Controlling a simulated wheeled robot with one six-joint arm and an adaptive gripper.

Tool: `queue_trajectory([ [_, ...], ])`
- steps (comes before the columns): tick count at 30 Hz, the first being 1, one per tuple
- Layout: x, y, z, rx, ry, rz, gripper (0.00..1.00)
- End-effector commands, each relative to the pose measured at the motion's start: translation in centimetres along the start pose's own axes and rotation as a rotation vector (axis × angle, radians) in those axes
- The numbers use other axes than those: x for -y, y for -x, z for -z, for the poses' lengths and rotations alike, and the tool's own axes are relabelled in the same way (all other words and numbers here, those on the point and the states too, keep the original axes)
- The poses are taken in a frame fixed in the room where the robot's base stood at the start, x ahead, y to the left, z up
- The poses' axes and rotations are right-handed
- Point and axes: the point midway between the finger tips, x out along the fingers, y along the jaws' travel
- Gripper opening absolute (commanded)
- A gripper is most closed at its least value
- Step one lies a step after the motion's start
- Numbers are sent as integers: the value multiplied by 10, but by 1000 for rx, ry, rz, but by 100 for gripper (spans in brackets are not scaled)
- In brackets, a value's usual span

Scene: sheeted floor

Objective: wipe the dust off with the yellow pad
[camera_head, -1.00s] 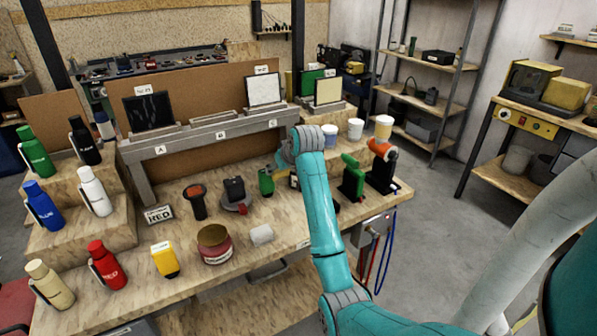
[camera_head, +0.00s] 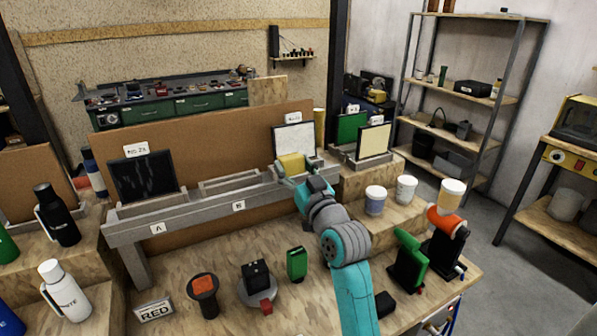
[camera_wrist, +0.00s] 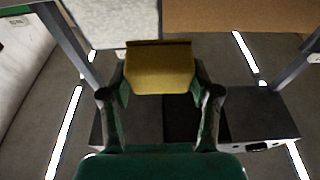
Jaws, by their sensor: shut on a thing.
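The yellow pad (camera_head: 291,163) is held between the fingers of my gripper (camera_head: 294,176), at the lower edge of a white framed panel (camera_head: 294,138). The panel has grey speckles and stands in the right end of the long grey rack (camera_head: 180,214). In the wrist view the pad (camera_wrist: 160,70) sits between both fingers of my gripper (camera_wrist: 160,88), and the speckled panel (camera_wrist: 115,22) is just beyond it to the upper left. I cannot tell whether pad and panel touch. A black panel (camera_head: 143,177) with faint marks stands in the rack's left slot.
The rack's middle slot (camera_head: 230,183) is empty. Cream (camera_head: 374,139) and green (camera_head: 351,127) panels stand to the right, near several cups. Black (camera_head: 57,215) and white (camera_head: 63,288) bottles stand left. A green block (camera_head: 297,263) and a round-based black device (camera_head: 257,283) stand in front of the rack.

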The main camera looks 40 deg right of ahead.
Motion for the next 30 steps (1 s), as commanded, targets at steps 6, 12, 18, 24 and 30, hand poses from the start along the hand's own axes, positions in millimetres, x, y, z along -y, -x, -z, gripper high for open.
queue_trajectory([
  [6,0,-17,-6,0,0,0,34],
  [12,0,-35,-14,2,0,1,34],
  [18,0,-48,-20,1,0,0,34],
  [24,0,-53,-22,2,0,0,34],
  [30,0,-53,-22,2,0,0,34],
])
